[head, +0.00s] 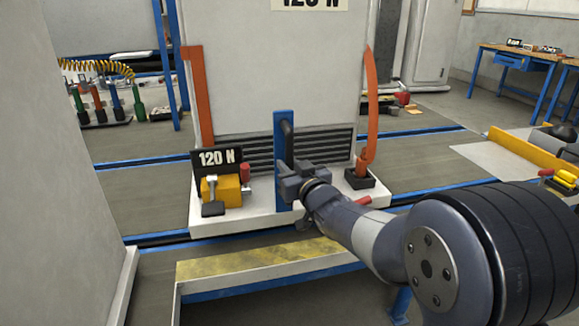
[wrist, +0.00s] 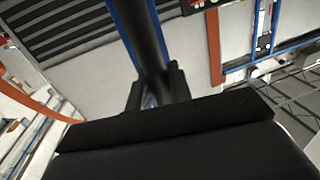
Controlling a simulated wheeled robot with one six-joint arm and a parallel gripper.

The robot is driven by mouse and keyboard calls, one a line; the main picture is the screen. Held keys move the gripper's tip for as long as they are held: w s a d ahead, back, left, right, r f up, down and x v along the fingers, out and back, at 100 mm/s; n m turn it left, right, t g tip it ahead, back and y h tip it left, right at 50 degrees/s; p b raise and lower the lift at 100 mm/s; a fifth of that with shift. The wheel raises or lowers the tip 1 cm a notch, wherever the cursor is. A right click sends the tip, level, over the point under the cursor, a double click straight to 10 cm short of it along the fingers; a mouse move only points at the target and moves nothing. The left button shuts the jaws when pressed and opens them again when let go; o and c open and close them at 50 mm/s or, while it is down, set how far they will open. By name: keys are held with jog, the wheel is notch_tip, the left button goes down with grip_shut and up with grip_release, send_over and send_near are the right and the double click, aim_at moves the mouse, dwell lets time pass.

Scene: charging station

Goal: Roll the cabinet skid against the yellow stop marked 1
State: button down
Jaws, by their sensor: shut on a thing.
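The cabinet skid (head: 235,219) is a white base that carries a tall pale cabinet (head: 265,75) with a dark louvre grille. It stands on blue-edged rails in the middle of the head view. A blue upright with a dark bar handle (head: 287,140) stands at its front. My gripper (head: 292,184) is shut on that handle low down. The wrist view shows the dark handle (wrist: 146,45) between the two fingers. A yellow bar (head: 538,149) lies on a pale plate to the right, apart from the skid. I can read no number 1 on it.
A "120 N" sign (head: 217,158) and a yellow block (head: 222,190) sit on the skid's left front. Orange straps (head: 369,105) flank the cabinet. A pale panel (head: 50,190) stands close on the left. The track right of the skid looks clear.

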jog(key=shift+d, duration=0.15)
jog(key=w+d+p, duration=0.3)
jog(key=d+p, duration=0.2)
jog(key=d, duration=0.7)
jog(key=w+d+p, duration=0.3)
jog(key=d+p, duration=0.3)
jog(key=d, duration=0.5)
jog(key=shift+w+d+p, duration=0.3)
jog(key=shift+w+d, duration=0.05)
jog(key=shift+w, duration=0.05)
jog(key=shift+d+r, duration=0.15)
jog(key=shift+r, duration=0.05)
jog(key=c, duration=1.7)
grip_release()
jog(key=shift+w, duration=0.1)
jog(key=o, duration=0.4)
jog(key=shift+w+d+f, duration=0.1)
jog(key=shift+d, duration=0.2)
jog(key=shift+c, duration=0.2)
jog(key=shift+a, duration=0.1)
jog(key=p+v, duration=0.1)
jog(key=v, duration=1)
jog(key=shift+a, duration=0.15)
